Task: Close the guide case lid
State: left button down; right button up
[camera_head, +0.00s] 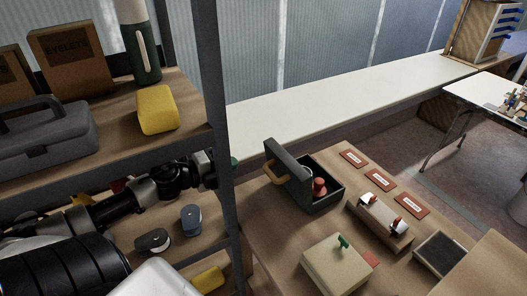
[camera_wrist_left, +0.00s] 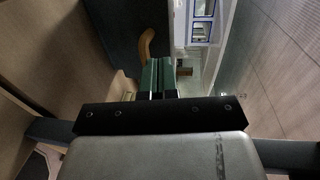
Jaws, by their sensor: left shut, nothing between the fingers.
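The guide case (camera_head: 323,202) is a dark grey box on the wooden bench, with a red part and other pieces inside. Its lid (camera_head: 288,168) stands open, tilted up at the case's left side. A tan curved handle (camera_head: 271,170) is on the lid's outer face. My left gripper (camera_head: 234,162) is left of the lid, partly hidden behind the shelf post. In the left wrist view its green fingers (camera_wrist_left: 160,75) are shut and empty, with the tan handle (camera_wrist_left: 147,43) just beyond them against the dark lid (camera_wrist_left: 128,22). I cannot tell whether they touch. My right gripper is not in view.
A grey shelf post (camera_head: 222,130) stands close to my left arm. The shelf holds a toolbox (camera_head: 45,140), a yellow block (camera_head: 157,109) and a green bottle (camera_head: 146,62). A beige box (camera_head: 338,264), a wooden block (camera_head: 380,220) and red cards (camera_head: 383,181) lie around the case.

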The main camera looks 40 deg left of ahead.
aim_at(271, 150)
pick_arm(q)
jog(key=x, duration=0.3)
jog(key=r+p+x, duration=0.1)
jog(key=x, duration=0.2)
jog(key=p+x, duration=0.1)
jog(key=x, duration=0.2)
jog(key=shift+w+r, duration=0.1)
jog(key=shift+w+d+p, duration=0.15)
jog(key=shift+w+p, duration=0.25)
jog(key=shift+w, duration=0.05)
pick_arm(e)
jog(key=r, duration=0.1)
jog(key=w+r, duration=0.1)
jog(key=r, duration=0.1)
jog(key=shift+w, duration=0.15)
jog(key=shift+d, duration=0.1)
